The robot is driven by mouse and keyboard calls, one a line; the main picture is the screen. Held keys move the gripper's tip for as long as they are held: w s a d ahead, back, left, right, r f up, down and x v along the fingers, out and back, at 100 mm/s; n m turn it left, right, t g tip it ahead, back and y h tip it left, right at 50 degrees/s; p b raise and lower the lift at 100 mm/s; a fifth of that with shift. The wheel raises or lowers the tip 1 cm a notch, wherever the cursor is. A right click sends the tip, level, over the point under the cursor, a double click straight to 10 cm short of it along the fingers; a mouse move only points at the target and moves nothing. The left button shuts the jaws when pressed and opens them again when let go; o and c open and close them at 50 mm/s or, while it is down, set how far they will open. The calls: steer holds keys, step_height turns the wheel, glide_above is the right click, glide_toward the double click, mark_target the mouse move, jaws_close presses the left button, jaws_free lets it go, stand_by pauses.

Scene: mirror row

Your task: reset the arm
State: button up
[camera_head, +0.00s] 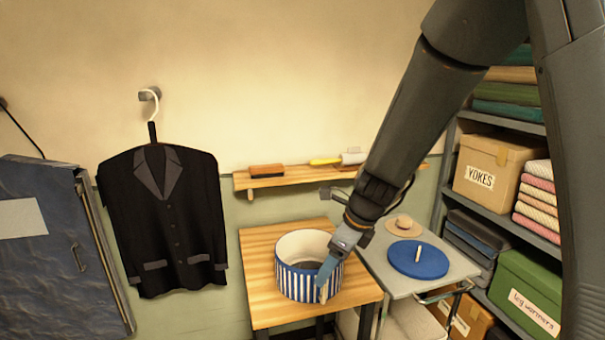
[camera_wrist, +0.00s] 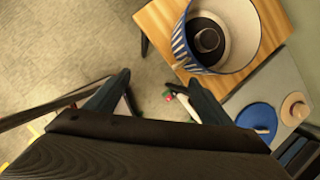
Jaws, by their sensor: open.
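My arm comes down from the top right of the head view. My gripper (camera_head: 326,278) is open, its fingers pointing down in front of the near right side of a blue-and-white striped round box (camera_head: 297,283). In the wrist view my gripper (camera_wrist: 160,90) shows two dark fingers spread apart with nothing held between them. The box (camera_wrist: 182,50) is beyond the right finger there. It is open at the top, with a dark round object (camera_wrist: 207,38) inside. I cannot tell whether a finger touches the box.
The box stands on a wooden table (camera_head: 262,245). A grey side table (camera_head: 450,268) holds a blue round lid (camera_head: 418,262) and a tan hat (camera_head: 404,226). A wall shelf (camera_head: 290,178), a hanging black jacket (camera_head: 165,215) and a loaded rack (camera_head: 505,230) stand around. Floor shows left in the wrist view.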

steer(key=s+d+f+n+h+b, duration=0.1)
steer(key=s+d+f+n+b, duration=0.3)
steer(key=n, duration=0.8)
steer(key=s+d+f+n+g+h+b, duration=0.1)
steer(key=s+d+f+n+h+b, duration=0.1)
steer(key=s+d+f+n+b, duration=0.3)
steer(key=s+d+f+n, duration=0.1)
steer(key=s+d+n, duration=0.2)
steer(key=s+n, duration=0.3)
steer(key=shift+f+n+g, duration=0.3)
steer(key=shift+n, duration=0.2)
